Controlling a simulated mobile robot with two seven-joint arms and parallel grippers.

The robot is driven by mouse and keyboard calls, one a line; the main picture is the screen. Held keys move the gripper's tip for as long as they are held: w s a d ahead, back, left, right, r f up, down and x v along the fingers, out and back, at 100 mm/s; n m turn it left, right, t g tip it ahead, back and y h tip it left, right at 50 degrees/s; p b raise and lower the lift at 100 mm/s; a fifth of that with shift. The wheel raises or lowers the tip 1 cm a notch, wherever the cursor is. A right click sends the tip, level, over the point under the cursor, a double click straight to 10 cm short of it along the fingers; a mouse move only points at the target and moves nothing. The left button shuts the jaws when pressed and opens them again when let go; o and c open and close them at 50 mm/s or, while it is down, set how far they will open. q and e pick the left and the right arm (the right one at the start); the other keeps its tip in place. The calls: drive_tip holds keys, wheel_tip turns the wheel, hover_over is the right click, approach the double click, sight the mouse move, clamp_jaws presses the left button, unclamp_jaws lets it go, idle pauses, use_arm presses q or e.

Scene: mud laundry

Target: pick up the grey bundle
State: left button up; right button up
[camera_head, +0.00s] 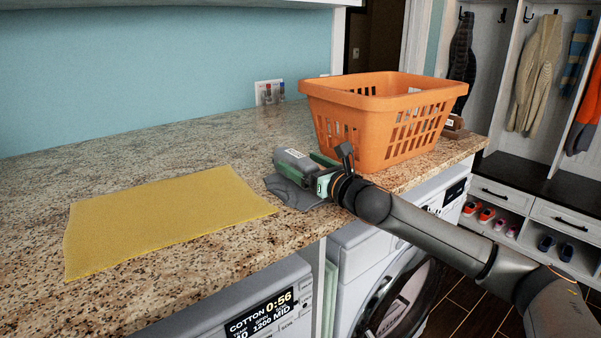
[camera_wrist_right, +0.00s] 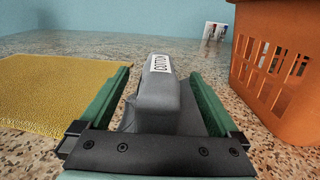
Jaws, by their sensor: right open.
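The grey bundle (camera_head: 297,164) lies on the speckled countertop, between the yellow cloth and the orange basket. A flat dark grey part (camera_head: 290,192) spreads out beside it toward the counter's front. In the right wrist view the bundle (camera_wrist_right: 158,98) has a white label with dark lettering and sits between the two green fingers. My right gripper (camera_head: 312,170) is open, low at the counter, with one finger on each side of the bundle. Gaps show between the fingers and the bundle. My left gripper is not in view.
An orange laundry basket (camera_head: 375,128) stands close to the right of my right gripper. A flat yellow cloth (camera_head: 165,215) lies to the left. Washing machines (camera_head: 262,308) are under the counter's front edge.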

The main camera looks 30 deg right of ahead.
drive_tip(key=shift+w, duration=0.25)
drive_tip(key=shift+c, duration=0.2)
clamp_jaws()
idle(0.5)
